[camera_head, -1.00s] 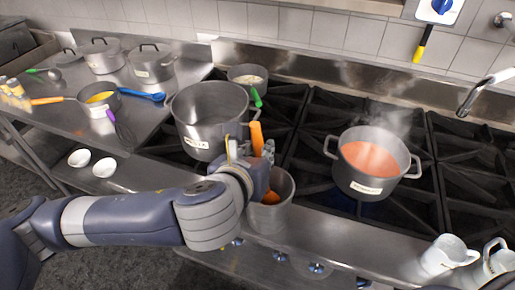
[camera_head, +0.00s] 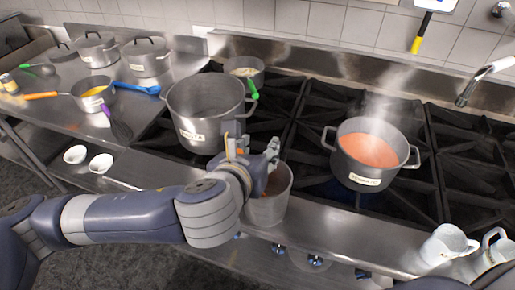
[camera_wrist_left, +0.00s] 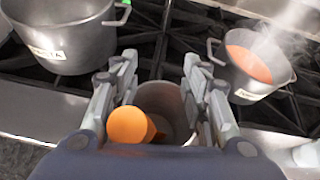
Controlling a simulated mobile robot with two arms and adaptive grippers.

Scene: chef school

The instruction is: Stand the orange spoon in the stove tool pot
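The stove tool pot (camera_head: 268,210) is a plain grey metal pot at the front edge of the stove. It also shows between my fingers in the left wrist view (camera_wrist_left: 177,100). The orange spoon (camera_wrist_left: 130,125) shows there as a rounded orange end near the left finger, at the pot's mouth. Its lower part is hidden, and so is most of it in the head view. My left gripper (camera_head: 268,152) is over the pot's rim. Its fingers (camera_wrist_left: 160,68) are spread apart, with the orange end lower between them.
A large empty pot (camera_head: 205,115) stands just behind and left of my left gripper. A steaming pot of orange soup (camera_head: 368,150) is to the right. White jugs (camera_head: 445,245) stand at front right. Utensils and lidded pots (camera_head: 97,50) occupy the left counter.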

